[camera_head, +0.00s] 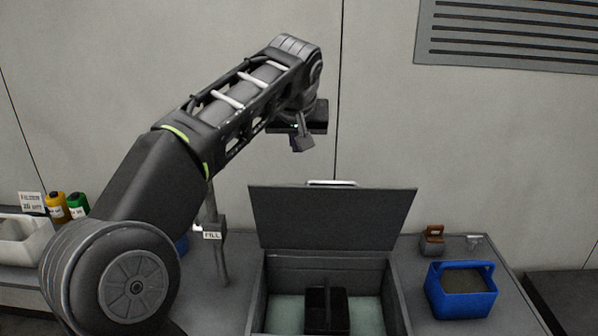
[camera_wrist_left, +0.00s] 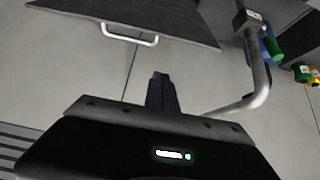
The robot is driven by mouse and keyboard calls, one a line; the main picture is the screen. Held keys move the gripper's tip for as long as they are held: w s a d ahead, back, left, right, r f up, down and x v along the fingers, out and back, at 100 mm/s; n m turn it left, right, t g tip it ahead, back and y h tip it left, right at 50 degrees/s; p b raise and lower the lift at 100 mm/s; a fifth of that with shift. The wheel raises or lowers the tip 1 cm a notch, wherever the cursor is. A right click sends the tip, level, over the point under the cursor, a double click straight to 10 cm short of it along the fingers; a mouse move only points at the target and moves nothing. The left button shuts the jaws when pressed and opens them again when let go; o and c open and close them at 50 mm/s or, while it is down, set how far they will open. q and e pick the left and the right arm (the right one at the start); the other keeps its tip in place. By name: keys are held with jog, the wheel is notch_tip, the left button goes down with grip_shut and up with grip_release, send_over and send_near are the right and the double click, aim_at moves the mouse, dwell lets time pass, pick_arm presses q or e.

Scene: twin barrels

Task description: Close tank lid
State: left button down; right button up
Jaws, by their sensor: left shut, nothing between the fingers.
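The tank lid (camera_head: 330,217) is a dark grey panel standing raised at the back of the tank in the head view, with a light handle (camera_head: 331,183) on its top edge. The grey tank (camera_head: 398,292) below it is open, with pale liquid and a black object (camera_head: 326,308) inside. My left gripper (camera_head: 302,143) is shut and empty, above and behind the lid's top edge, apart from it. In the left wrist view its fingers (camera_wrist_left: 161,92) are together; the lid (camera_wrist_left: 130,14) and its handle (camera_wrist_left: 130,36) lie beyond them. My right gripper is not in view.
A blue basket (camera_head: 461,290) stands right of the tank, with a small brown-and-grey item (camera_head: 432,240) behind it. Yellow and green bottles (camera_head: 66,206) and a white bin (camera_head: 22,240) are far left. A wall closes the back.

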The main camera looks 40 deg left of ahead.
aim_at(298, 186)
pick_arm(q)
jog(key=f, duration=0.3)
jog(key=w+a+f, duration=0.1)
jog(key=f, duration=0.1)
jog(key=w+a+f, duration=0.1)
jog(key=f, duration=0.2)
jog(key=shift+w+a+f, duration=0.1)
jog(key=shift+w+f, duration=0.15)
jog(key=shift+f, duration=0.1)
jog(key=shift+s+d, duration=0.2)
jog(key=shift+d+f, duration=0.1)
jog(key=shift+f, duration=0.15)
